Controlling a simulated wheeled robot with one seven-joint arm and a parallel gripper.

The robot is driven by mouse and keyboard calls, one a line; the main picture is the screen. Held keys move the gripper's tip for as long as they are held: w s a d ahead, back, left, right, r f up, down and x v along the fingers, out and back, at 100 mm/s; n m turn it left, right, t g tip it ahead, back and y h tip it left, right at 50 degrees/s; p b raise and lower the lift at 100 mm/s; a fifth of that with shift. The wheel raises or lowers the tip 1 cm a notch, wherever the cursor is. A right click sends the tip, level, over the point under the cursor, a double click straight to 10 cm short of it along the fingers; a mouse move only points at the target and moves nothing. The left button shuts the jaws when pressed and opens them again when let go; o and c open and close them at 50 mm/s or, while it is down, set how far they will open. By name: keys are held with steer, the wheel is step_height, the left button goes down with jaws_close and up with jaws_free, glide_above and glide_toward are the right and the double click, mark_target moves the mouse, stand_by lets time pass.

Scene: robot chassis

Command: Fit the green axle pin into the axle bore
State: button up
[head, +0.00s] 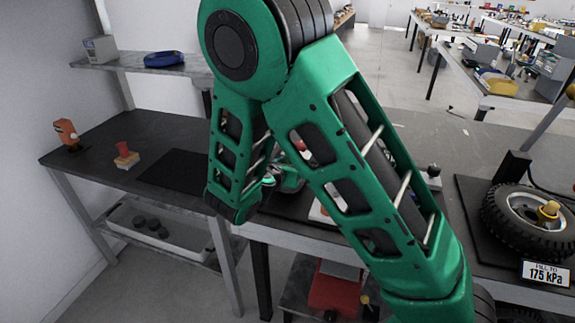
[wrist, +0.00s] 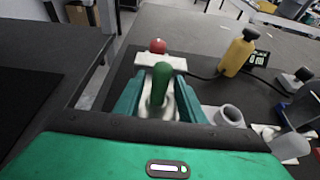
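The green axle pin (wrist: 160,85) shows in the wrist view between the two teal fingers of my gripper (wrist: 160,97). There is a finger on each side of it, and pale surfaces show close beside it. I cannot tell whether the fingers press on it. A white part (wrist: 145,60) with a red knob (wrist: 158,46) lies just beyond the pin. The axle bore cannot be made out. In the head view my gripper (head: 285,180) is low over the bench, mostly hidden behind my arm, and the pin is not visible.
In the wrist view a yellow bottle-shaped tool (wrist: 238,54) with a cable and a pale cup-like part (wrist: 228,116) lie to the right. In the head view a tyre (head: 530,215) lies at the right, and a dark side bench (head: 100,150) stands at the left.

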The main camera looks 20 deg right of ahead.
steer(key=shift+r, duration=0.15)
steer(key=v, duration=1.2)
